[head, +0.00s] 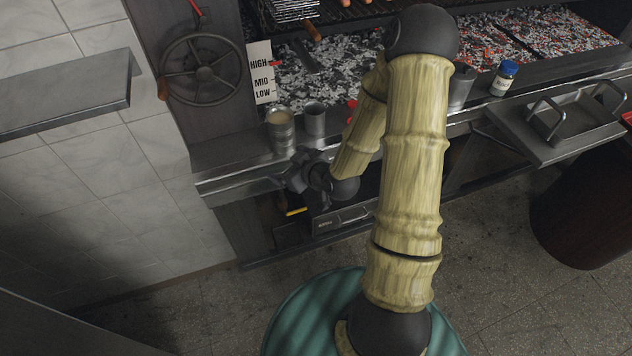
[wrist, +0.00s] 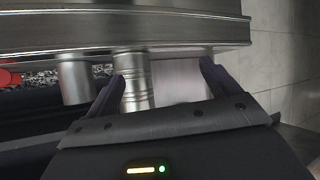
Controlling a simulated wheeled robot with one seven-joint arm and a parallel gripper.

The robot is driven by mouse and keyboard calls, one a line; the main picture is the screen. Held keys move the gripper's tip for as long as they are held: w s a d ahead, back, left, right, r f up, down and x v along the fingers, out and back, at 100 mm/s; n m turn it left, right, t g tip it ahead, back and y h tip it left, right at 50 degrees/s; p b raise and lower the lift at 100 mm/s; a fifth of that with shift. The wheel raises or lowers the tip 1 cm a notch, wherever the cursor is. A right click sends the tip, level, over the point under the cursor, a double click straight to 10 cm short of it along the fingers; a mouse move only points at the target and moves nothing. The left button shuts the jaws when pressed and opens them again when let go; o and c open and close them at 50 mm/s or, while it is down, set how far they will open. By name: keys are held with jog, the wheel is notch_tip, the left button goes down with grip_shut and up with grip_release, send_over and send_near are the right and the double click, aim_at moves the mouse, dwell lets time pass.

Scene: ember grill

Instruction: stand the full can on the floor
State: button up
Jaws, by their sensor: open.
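Two metal cans stand upright on the steel ledge at the front of the grill. The left can (head: 281,132) shows a pale beige content up near its rim, so it looks full. The can to its right (head: 315,120) is plain grey with a dark mouth. My gripper (head: 294,172) is at the ledge's front, close to the full can. In the wrist view my gripper (wrist: 162,76) is open, and the full can (wrist: 136,82) shows between the fingers, nearer the left finger. The grey can (wrist: 75,82) shows outside the left finger. Contact is not visible.
The steel ledge (head: 235,160) runs under the grill. A HIGH/MID/LOW sign (head: 262,72) and handwheel (head: 204,74) stand behind left. A blue-lidded jar (head: 503,78) and tray (head: 575,120) are at right. The tiled floor (head: 490,300) is clear at the lower right.

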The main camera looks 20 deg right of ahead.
jog(key=s+r+m+g+h, duration=0.2)
jog(key=s+r+g, duration=0.2)
jog(key=s, duration=0.4)
jog(key=s+d+r+m+g+h, duration=0.1)
jog(key=s+r+m+g+h, duration=0.1)
jog(key=s+r, duration=0.4)
jog(key=s+m+g, duration=0.1)
jog(key=s+g, duration=0.1)
jog(key=shift+d+r+m+g, duration=0.25)
jog(key=shift+r+m+g, duration=0.05)
jog(key=shift+r, duration=0.1)
jog(key=shift+o, duration=0.4)
jog(key=shift+s, duration=0.1)
jog(key=w+a+f+m+t+h, duration=0.2)
jog(key=w+a+m+t+h, duration=0.1)
jog(key=w+a+t+h, duration=0.1)
jog(key=w+a+f+m+t+h+b, duration=0.1)
jog(key=w+a+f+m+t+h, duration=0.1)
jog(key=w+a+t+h, duration=0.3)
jog(key=w+m+t+h, duration=0.1)
jog(key=w+t, duration=0.1)
jog(key=w, duration=0.2)
jog(key=shift+w+a+m+t, duration=0.2)
jog(key=shift+w+m+t, duration=0.1)
jog(key=shift+m+t, duration=0.1)
jog(key=shift+w, duration=0.1)
